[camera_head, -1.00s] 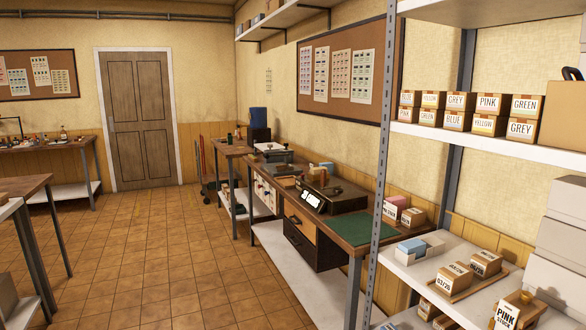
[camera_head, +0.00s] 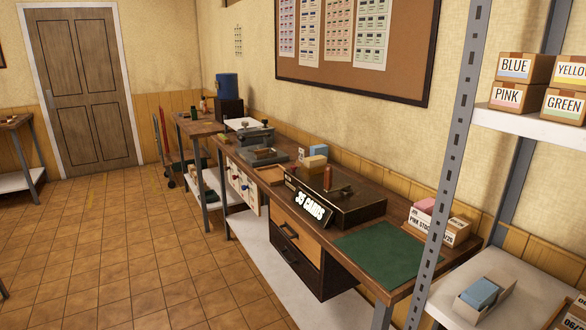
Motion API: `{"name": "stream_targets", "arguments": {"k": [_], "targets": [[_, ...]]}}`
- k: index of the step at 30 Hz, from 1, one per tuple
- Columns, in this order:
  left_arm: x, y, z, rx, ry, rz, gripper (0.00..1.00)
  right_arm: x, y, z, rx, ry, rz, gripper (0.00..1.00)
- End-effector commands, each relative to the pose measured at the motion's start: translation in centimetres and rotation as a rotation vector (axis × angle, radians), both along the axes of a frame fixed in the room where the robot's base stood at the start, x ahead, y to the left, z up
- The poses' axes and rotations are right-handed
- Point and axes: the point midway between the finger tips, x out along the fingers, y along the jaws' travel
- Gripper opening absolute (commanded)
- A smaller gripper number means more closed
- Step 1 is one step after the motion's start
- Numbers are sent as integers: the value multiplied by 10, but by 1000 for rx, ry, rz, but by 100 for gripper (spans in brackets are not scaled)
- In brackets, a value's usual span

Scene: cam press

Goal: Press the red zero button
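No red zero button can be made out in the head view. A dark box-shaped device (camera_head: 345,207) with a brown upright handle stands on the long wooden workbench (camera_head: 385,285). Neither of my grippers is in view.
A green mat (camera_head: 380,252) lies on the near bench end, beside small labelled boxes (camera_head: 433,222). A metal shelf post (camera_head: 450,160) and shelves with labelled boxes stand at the right. Open tiled floor (camera_head: 130,260) lies left of the bench.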

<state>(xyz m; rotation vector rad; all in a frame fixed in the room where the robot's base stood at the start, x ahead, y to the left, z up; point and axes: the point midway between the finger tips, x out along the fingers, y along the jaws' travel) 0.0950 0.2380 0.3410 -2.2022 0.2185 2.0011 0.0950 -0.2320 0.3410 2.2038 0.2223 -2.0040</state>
Motion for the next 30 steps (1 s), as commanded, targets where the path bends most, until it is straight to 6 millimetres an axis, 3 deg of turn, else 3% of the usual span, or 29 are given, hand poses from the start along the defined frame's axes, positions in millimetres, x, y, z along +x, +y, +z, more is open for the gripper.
{"name": "stream_targets", "arguments": {"k": [7,13,20,30], "targets": [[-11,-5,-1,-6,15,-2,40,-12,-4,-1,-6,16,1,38],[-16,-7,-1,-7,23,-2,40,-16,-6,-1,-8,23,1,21],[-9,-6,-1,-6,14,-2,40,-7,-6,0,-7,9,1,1],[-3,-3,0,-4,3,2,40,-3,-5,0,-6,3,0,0]]}}
